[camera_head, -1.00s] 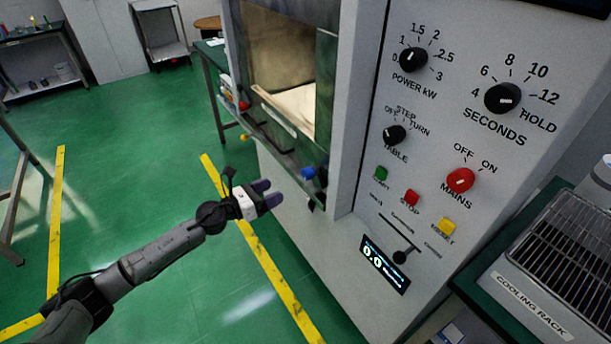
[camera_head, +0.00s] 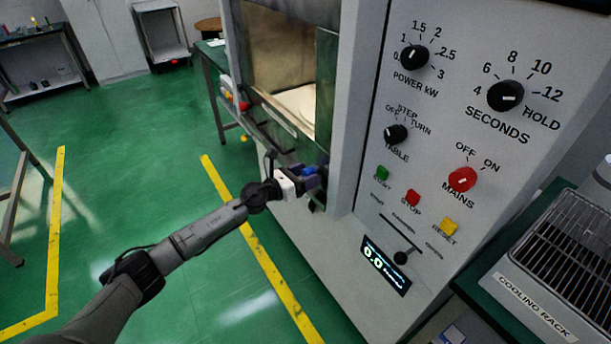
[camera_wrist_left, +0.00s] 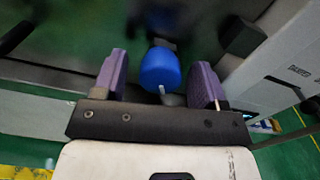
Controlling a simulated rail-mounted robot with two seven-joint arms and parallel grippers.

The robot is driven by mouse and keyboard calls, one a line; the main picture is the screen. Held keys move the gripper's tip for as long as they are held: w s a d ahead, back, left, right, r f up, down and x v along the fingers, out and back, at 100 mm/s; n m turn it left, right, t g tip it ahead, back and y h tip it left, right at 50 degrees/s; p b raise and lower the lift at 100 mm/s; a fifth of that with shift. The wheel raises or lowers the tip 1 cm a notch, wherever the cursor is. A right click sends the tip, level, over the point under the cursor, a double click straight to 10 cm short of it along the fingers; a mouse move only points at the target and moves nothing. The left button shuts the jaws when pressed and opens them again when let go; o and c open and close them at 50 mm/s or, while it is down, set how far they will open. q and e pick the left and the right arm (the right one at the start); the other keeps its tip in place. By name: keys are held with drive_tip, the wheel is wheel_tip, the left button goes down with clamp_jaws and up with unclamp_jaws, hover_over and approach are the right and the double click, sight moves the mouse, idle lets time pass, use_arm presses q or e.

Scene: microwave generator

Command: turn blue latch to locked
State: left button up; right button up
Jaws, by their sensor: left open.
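The blue latch (camera_head: 309,170) is a small round knob low on the front of the microwave generator, below the chamber opening. My left gripper (camera_head: 303,177) is right at it in the head view and partly covers it. In the left wrist view the blue latch (camera_wrist_left: 161,69) sits between the two purple fingers of my left gripper (camera_wrist_left: 165,80). The fingers are open, with a gap on each side of the knob. A small pale mark shows on the knob's lower edge. My right gripper is not in view.
The control panel (camera_head: 440,130) with knobs, buttons and a display stands right of the latch. A cooling rack (camera_head: 560,255) is at the far right. A red knob (camera_head: 244,106) sits further left on the machine front. Green floor (camera_head: 130,200) on the left is clear.

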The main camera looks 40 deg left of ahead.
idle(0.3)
use_arm(q)
drive_tip(key=c, duration=0.9)
drive_tip(key=shift+c, duration=0.2)
